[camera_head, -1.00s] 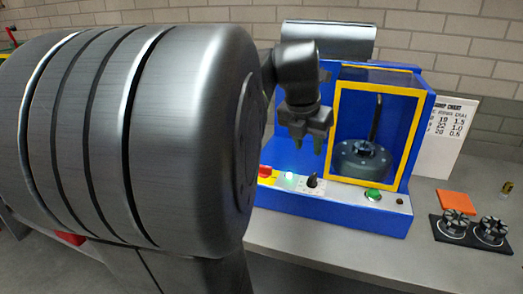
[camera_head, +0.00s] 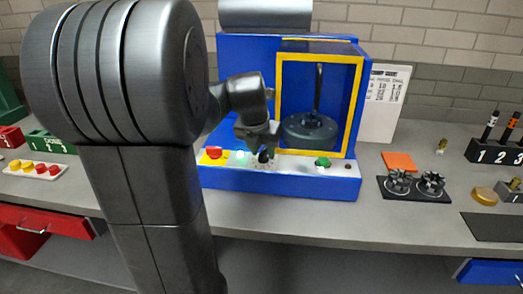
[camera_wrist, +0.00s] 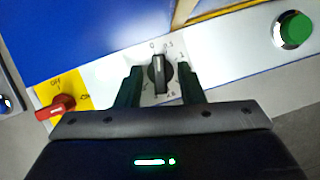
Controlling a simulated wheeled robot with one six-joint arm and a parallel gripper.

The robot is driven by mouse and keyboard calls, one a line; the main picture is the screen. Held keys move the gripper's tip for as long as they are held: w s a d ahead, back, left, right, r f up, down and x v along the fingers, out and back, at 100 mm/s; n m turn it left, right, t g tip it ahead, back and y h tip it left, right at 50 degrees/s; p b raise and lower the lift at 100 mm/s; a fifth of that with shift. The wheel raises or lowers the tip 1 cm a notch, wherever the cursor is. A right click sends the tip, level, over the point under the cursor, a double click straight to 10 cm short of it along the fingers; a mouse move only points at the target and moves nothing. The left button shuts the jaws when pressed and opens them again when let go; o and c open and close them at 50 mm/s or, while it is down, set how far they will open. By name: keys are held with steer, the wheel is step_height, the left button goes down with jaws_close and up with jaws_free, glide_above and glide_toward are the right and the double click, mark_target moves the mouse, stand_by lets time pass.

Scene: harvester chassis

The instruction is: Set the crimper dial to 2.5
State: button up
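The crimper (camera_head: 240,80) is a blue machine with a yellow-framed window, standing on the grey bench. Its dial (camera_wrist: 161,72) is a black knob with a pale pointer line on the light front panel; the pointer stands roughly up in the wrist view, near the upper marks. Some marks around it are hidden or too small to read. My gripper (camera_wrist: 160,88) is open, with one dark finger on each side of the dial and small gaps visible. In the head view my gripper (camera_head: 258,140) is over the dial, which it partly covers.
A red switch (camera_wrist: 62,105) on a yellow plate is left of the dial, and a green button (camera_wrist: 292,29) is to the right. A chart (camera_head: 385,100) stands behind. Two dies on a black mat (camera_head: 415,196) and an orange pad (camera_head: 398,161) lie on the bench at right.

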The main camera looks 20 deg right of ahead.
steer(key=shift+f, duration=0.1)
jaws_close()
steer(key=shift+m, duration=0.4)
steer(key=m+g+h+p, duration=0.1)
steer(key=m+p, duration=0.1)
steer(key=shift+w+m, duration=0.15)
steer(key=shift+m, duration=0.25)
steer(key=m+g+p, duration=0.1)
steer(key=m, duration=0.1)
steer(key=m+p, duration=0.2)
steer(key=shift+w+r+m+g, duration=0.2)
steer(key=shift+m+g, duration=0.1)
steer(key=shift+g, duration=0.1)
steer(key=m+g+p, duration=0.1)
steer(key=m+p, duration=0.1)
steer(key=m, duration=0.1)
steer(key=m+g+p, duration=0.1)
steer(key=m+p, duration=0.2)
steer(key=shift+w+g, duration=0.1)
steer(key=shift+g, duration=0.2)
steer(key=m+g+y+p, duration=0.1)
steer(key=m+p, duration=0.2)
steer(key=m, duration=0.2)
steer(key=shift+w+d+f, duration=0.1)
steer(key=shift+m+y, duration=0.3)
steer(key=shift+m, duration=0.1)
